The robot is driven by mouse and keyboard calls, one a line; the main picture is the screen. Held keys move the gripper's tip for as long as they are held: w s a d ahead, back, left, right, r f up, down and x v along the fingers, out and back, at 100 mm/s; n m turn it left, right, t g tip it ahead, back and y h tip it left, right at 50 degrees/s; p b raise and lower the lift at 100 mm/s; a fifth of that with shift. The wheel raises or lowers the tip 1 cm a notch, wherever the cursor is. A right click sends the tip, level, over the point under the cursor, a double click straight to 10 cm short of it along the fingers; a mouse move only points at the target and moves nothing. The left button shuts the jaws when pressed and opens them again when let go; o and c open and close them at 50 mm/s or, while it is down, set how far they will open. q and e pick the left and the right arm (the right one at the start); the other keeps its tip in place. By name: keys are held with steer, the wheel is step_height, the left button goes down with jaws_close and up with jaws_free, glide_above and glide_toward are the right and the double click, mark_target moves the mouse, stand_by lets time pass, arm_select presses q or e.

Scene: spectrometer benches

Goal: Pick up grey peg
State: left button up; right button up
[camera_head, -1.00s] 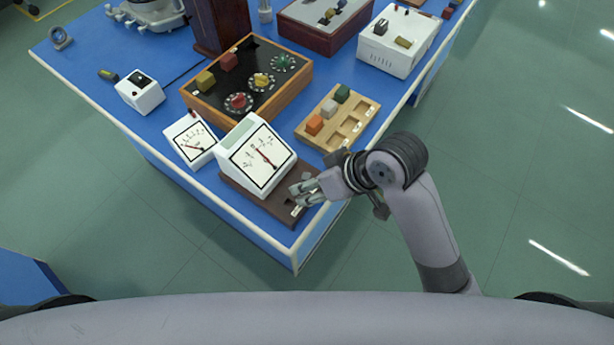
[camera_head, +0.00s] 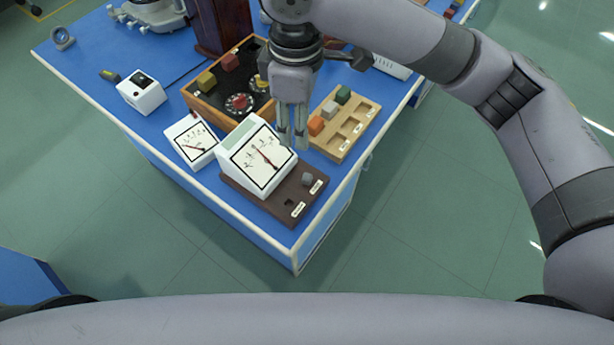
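A small grey peg (camera_head: 307,178) stands on the dark brown base (camera_head: 272,205) at the right of the large white dial meter (camera_head: 259,160). A pale grey block (camera_head: 330,109) also sits in the wooden tray (camera_head: 335,142), between an orange block (camera_head: 316,125) and a green block (camera_head: 343,94). My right gripper (camera_head: 293,142) points down beside the meter, above and behind the grey peg. Its two fingers are apart and I see nothing between them. My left gripper is not in view.
A smaller white meter (camera_head: 190,141) stands left of the large one. Behind is a wooden-framed box with knobs (camera_head: 207,98), partly hidden by my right arm. A white switch box (camera_head: 140,92) stands at left. The blue table's near corner (camera_head: 292,255) is clear.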

glide_above(305, 176)
steer(key=f, duration=1.2)
steer(key=shift+a+p, duration=0.35)
steer(key=shift+a, duration=0.05)
steer(key=f, duration=0.4)
steer(key=shift+d+p, duration=0.35)
steer(key=shift+d, duration=0.05)
steer(key=shift+f, duration=0.6)
steer(key=shift+c, duration=0.4)
jaws_close()
